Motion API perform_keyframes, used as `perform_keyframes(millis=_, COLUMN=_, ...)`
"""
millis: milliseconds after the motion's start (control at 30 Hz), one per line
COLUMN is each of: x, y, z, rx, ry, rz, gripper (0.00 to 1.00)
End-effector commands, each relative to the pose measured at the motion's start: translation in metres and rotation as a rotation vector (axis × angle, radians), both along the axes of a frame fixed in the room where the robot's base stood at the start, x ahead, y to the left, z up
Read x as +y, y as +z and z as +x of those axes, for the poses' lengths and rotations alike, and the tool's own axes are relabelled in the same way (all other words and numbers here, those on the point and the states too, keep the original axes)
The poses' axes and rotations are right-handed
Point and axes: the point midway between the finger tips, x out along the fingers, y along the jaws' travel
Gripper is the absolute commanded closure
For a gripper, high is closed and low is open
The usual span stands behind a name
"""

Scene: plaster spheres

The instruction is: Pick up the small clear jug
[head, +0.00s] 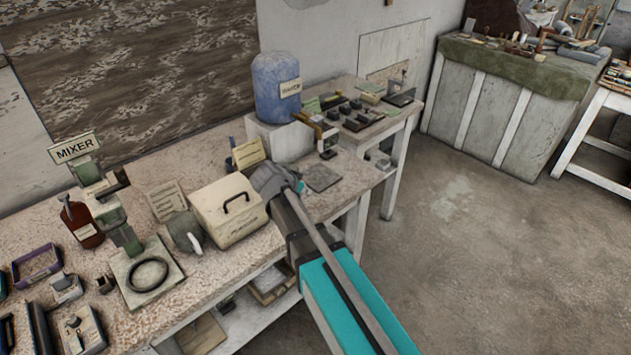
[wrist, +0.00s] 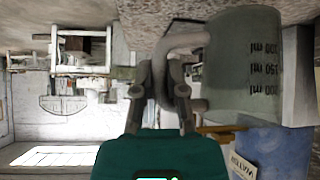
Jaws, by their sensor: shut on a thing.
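The small clear jug (wrist: 242,70) fills the upper right of the wrist view, which is upside down. It is greyish and see-through, with dark ml marks and a pale looped handle (wrist: 183,42). My gripper (wrist: 160,78) is shut on the handle, with its two fingers on either side of it. In the head view my gripper (head: 276,180) is over the bench's right part, in front of the blue water container (head: 277,88). The jug cannot be told apart from the gripper there. Whether its base touches the bench is unclear.
A cream box with a handle (head: 228,210) stands close left of my gripper. A grey-green vessel (head: 184,232) and the mixer (head: 115,220) stand farther left. A flat dark tile (head: 322,177) lies to the right. Open floor (head: 480,240) is at the right.

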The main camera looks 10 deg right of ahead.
Motion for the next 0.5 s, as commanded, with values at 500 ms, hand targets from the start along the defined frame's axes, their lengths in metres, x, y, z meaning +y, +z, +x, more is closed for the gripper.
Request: perform_keyframes(millis=500, x=0.019, y=0.000, z=-0.018, rx=-0.001, ry=0.000, rz=-0.001, gripper=1.00)
